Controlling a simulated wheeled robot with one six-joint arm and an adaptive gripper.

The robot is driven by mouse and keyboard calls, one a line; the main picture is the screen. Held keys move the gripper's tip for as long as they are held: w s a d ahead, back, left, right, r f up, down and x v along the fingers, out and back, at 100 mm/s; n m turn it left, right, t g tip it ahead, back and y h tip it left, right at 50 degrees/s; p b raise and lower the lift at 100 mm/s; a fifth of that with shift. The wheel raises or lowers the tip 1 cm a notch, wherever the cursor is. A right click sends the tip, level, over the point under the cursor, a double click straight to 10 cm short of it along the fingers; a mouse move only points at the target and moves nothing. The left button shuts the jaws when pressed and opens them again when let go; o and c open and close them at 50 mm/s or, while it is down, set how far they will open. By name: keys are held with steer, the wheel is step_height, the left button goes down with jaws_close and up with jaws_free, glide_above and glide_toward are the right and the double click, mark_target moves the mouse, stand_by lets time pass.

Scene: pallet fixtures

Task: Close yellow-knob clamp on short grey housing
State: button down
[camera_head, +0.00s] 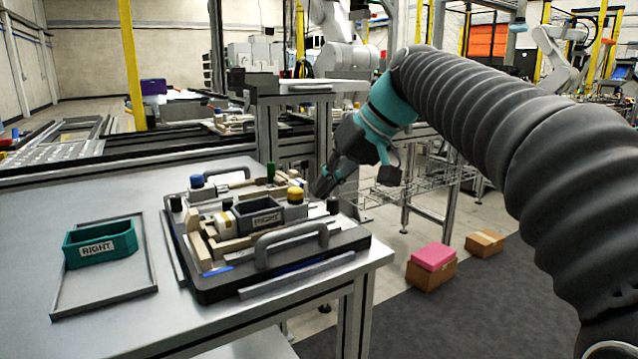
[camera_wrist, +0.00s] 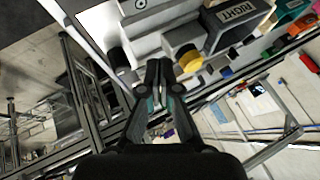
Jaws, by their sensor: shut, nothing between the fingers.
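The short grey housing (camera_head: 258,217) sits on the black pallet (camera_head: 327,257) on the metal table. It carries a "RIGHT" label, which also shows on the housing in the wrist view (camera_wrist: 215,27). The yellow knob (camera_head: 295,194) stands at the housing's back right corner in the head view. In the wrist view the yellow knob (camera_wrist: 190,60) is just right of my fingertips, with the clamp's block beside it. My gripper (camera_head: 322,192) is shut and empty, to the right of the yellow knob and apart from it. The clamp's exact position is hard to tell.
A blue knob (camera_head: 196,181) and a green peg (camera_head: 270,171) stand farther back on the pallet. A grey handle (camera_head: 292,243) rises at its front. A teal bin (camera_head: 100,243) marked "RIGHT" sits in a tray at left. Boxes (camera_head: 431,268) lie on the floor.

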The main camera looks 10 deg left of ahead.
steer(key=d, duration=0.1)
steer(key=w+d, duration=0.1)
steer(key=d, duration=0.1)
steer(key=shift+w+r+p, duration=0.2)
steer(key=shift+w+p, duration=0.1)
steer(key=v, duration=0.9)
steer(key=shift+r, duration=0.25)
steer(key=w+d+f+m+t+h, duration=0.1)
steer(key=d+f+m+h, duration=0.15)
steer(key=f, duration=0.45)
steer(key=w+d+f+m+t+h, duration=0.1)
steer(key=d+f+m, duration=0.25)
steer(key=f, duration=0.45)
steer(key=s+d+f+h, duration=0.1)
steer(key=s+d+f, duration=0.3)
steer(key=s, duration=0.4)
steer(key=s+d+f+t+h, duration=0.1)
steer(key=s+d+f, duration=0.4)
steer(key=s+f, duration=0.2)
steer(key=s+d+f+m+t+h, duration=0.1)
steer(key=s+d+f, duration=0.3)
steer(key=s, duration=0.4)
steer(key=shift+s+d+f+h, duration=0.3)
steer(key=shift+d+f+h, duration=0.15)
steer(key=shift+f, duration=0.4)
